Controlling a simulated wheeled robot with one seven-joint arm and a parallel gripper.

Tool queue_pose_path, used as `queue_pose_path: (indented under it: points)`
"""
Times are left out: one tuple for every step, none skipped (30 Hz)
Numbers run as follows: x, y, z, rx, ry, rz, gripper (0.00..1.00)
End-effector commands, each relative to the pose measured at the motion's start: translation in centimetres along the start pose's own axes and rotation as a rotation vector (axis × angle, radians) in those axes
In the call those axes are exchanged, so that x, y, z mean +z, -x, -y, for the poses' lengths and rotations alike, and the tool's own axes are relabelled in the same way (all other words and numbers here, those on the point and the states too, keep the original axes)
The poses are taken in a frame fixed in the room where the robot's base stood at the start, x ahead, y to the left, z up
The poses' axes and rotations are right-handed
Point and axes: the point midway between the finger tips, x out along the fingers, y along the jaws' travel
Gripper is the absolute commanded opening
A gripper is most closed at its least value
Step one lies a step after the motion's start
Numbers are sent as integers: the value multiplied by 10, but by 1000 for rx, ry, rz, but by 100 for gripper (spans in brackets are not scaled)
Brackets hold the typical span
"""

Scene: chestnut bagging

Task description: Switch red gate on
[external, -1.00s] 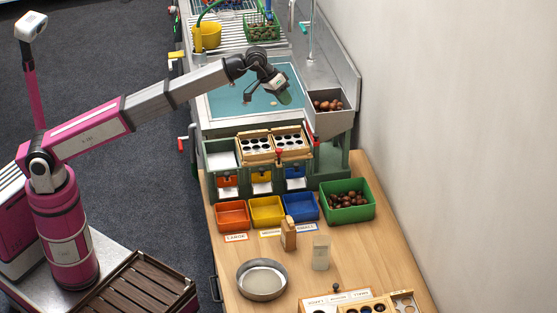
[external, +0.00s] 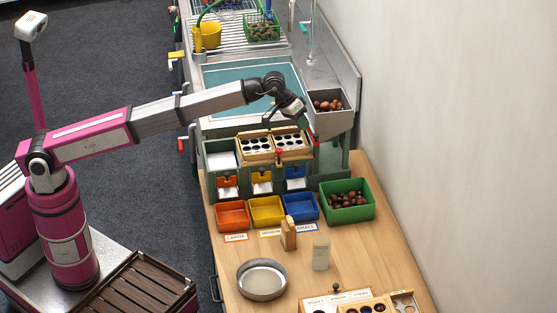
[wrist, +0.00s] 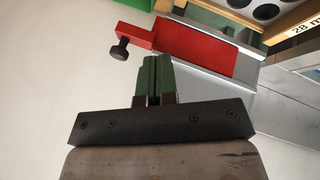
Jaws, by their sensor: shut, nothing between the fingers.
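The red gate (wrist: 195,48) is a flat red plate in the wrist view, with a short red arm ending in a black knob (wrist: 121,48). In the external view a small part of the red gate (external: 316,136) shows beside the chute, below the chestnut hopper. My gripper (wrist: 152,62) has green fingers pressed together with nothing between them. Its tips appear just below the red arm in the wrist picture, between knob and plate; I cannot tell whether they touch. In the external view my gripper (external: 303,120) hangs close to the gate, beside the hopper.
The metal hopper (external: 342,124) holds chestnuts. Wooden trays with round holes (external: 274,147) lie left of the gate. Orange (external: 231,225), yellow (external: 266,222) and blue (external: 301,219) bins and a green crate (external: 369,210) stand in front. The wall is to the right.

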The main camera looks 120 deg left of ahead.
Motion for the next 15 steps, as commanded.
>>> queue_pose_path:
  points:
    - [0,-5,-10,2,-2,1,0]
    - [0,-7,-13,2,-2,1,0]
    - [0,-9,-16,2,-2,1,0]
    - [0,-11,-19,1,-2,0,0]
    - [1,-12,-21,1,-2,0,0]
    - [1,-14,-23,1,-2,0,0]
    - [2,-15,-25,1,-2,0,0]
    - [2,-16,-26,1,-2,0,0]
    - [2,-17,-27,1,-1,0,0]
    - [2,-17,-28,1,-1,0,0]
    - [2,-17,-28,1,-1,-1,0]
    - [2,-17,-28,1,-1,-1,0]
    - [2,-18,-28,1,-1,-1,0]
    - [2,-18,-28,1,-1,-1,0]
    - [2,-18,-28,1,-1,-1,0]
